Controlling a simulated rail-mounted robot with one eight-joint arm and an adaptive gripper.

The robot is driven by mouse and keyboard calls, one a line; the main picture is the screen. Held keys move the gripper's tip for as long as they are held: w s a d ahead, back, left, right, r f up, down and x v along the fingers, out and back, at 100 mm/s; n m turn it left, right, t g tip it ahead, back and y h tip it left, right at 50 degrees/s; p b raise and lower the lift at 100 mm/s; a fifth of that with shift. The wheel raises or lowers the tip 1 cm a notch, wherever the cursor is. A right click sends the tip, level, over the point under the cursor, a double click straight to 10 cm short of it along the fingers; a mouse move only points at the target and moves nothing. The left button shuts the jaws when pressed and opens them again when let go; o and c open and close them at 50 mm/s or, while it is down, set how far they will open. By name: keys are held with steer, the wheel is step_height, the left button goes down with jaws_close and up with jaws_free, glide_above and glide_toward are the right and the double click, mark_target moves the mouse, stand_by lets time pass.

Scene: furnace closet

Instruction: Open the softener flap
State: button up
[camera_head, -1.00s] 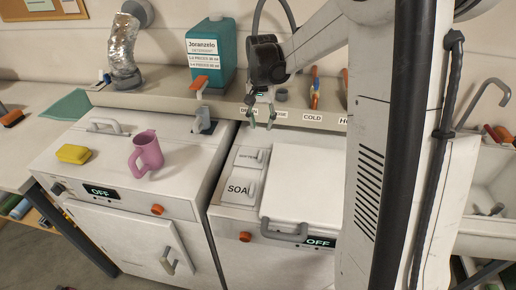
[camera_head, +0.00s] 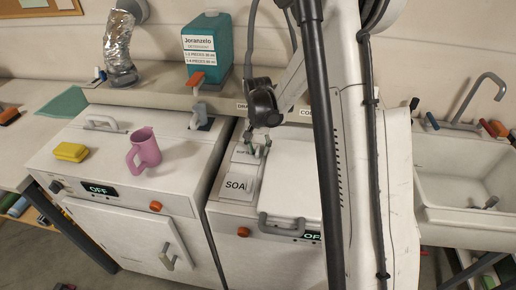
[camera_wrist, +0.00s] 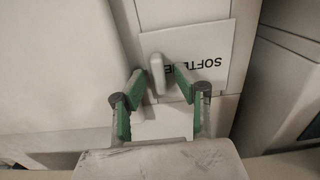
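The softener flap (camera_head: 242,154) is a small white panel on top of the right-hand washing machine, behind the SOAP flap (camera_head: 238,184). In the wrist view the softener flap (camera_wrist: 205,55) lies flat, its label upside down, with a short pale handle (camera_wrist: 157,74) standing up from it. My gripper (camera_wrist: 160,82) is open, its green-padded fingertips on either side of the handle. I cannot tell whether they touch it. In the head view my gripper (camera_head: 257,150) is low over the softener flap and partly hides it.
The washer's large white lid (camera_head: 288,180) lies right of the flaps. A shelf ledge with a teal detergent jug (camera_head: 209,55) runs behind. A pink pitcher (camera_head: 146,150) and yellow sponge (camera_head: 70,152) sit on the left machine. A sink (camera_head: 460,170) is at the right.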

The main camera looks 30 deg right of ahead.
jaws_close()
